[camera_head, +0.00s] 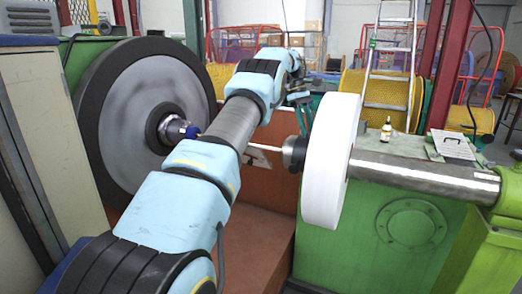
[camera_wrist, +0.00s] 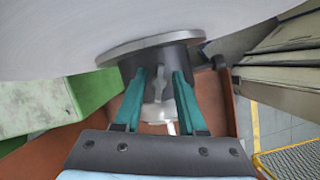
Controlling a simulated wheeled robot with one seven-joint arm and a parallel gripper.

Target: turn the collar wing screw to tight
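The collar (camera_wrist: 194,62) is a dark grey cylinder under a round flange, against the white disc (camera_wrist: 130,25) in the wrist view. The wing screw (camera_wrist: 157,82) is a small grey wing on the collar's near side. My gripper (camera_wrist: 160,76) has two teal fingers, one on each side of the wing screw. A gap shows between each finger and the wing, so it is open around it. In the head view, my gripper (camera_head: 303,108) is above the dark collar (camera_head: 293,152) beside the white disc (camera_head: 333,160). The wing screw cannot be made out there.
A steel shaft (camera_head: 420,176) runs right from the white disc over a green machine housing (camera_head: 375,240). A large dark-rimmed grey wheel (camera_head: 130,100) stands at left.

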